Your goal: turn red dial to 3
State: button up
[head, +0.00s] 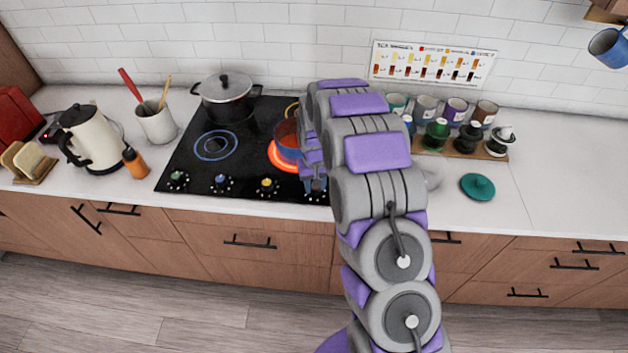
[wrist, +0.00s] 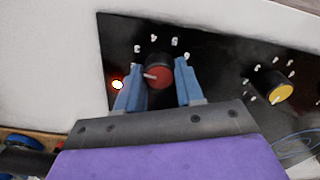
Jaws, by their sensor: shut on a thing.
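In the wrist view the red dial (wrist: 158,74) sits on the black cooktop panel (wrist: 215,65), between the two blue fingers of my gripper (wrist: 158,84). The gripper is shut on the dial. The dial's white pointer points left in this view, toward the lowest left mark. White numerals arc around the dial; they are too small to read surely. A lit indicator (wrist: 117,85) glows beside the left finger.
Green, blue and yellow dials (head: 266,186) line the cooktop's front. A lidded pot (head: 227,97) stands at the back. A teal lid (head: 478,186) lies on the counter at right.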

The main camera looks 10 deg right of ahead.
jog(key=m+p, duration=0.1)
jog(key=m, duration=0.3)
jog(key=shift+s+m+p, duration=0.1)
jog(key=shift+m+p, duration=0.2)
jog(key=shift+p, duration=0.1)
jog(key=shift+m+p, duration=0.6)
jog(key=shift+m, duration=1.9)
jog(key=o, duration=1)
jog(key=shift+o, duration=0.2)
notch_tip(320, 180, up, 17)
jog(key=p, duration=0.1)
jog(key=shift+r, duration=0.15)
jog(key=shift+a, duration=0.1)
